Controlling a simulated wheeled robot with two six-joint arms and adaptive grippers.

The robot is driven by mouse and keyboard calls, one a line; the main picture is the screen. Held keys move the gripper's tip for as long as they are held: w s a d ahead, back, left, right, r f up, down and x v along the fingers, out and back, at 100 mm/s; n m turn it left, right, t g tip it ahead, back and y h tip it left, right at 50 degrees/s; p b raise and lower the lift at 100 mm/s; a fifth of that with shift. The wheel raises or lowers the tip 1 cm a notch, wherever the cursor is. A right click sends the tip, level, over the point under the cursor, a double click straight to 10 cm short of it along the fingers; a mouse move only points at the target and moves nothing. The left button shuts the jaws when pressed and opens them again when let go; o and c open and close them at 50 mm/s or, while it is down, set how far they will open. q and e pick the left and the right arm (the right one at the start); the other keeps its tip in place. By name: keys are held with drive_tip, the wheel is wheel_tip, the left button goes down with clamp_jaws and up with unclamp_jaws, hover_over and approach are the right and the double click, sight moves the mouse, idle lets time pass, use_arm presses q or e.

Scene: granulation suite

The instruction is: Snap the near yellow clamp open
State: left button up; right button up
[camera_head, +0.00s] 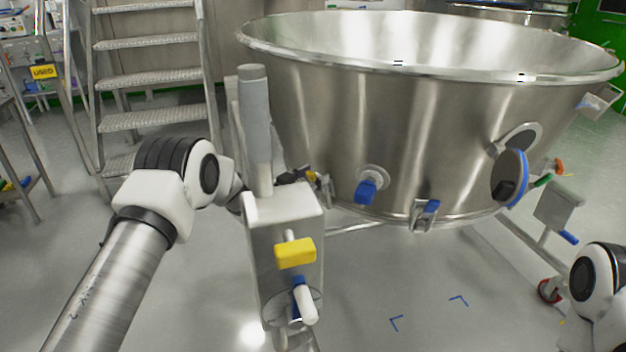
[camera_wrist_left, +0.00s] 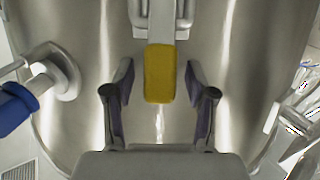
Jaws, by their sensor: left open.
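The near yellow clamp (camera_wrist_left: 160,73) shows in the left wrist view as a yellow handle below a grey metal latch on the steel bowl's wall. My left gripper (camera_wrist_left: 159,82) is open, with one finger on each side of the yellow handle and a visible gap on both sides. In the head view, my left gripper (camera_head: 297,176) is a small dark shape beside the bowl, partly hidden behind a grey post. A small bit of yellow shows there, but the clamp's details are too small to tell. My right gripper is out of view.
The large steel bowl (camera_head: 330,110) fills the upper right. A grey column (camera_head: 257,125) and a box with a yellow handle (camera_head: 296,252) stand close to my left arm. A blue-handled valve (camera_head: 367,190) and a blue-handled latch (camera_head: 427,213) are on the bowl.

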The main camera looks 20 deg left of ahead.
use_arm(q)
clamp_jaws()
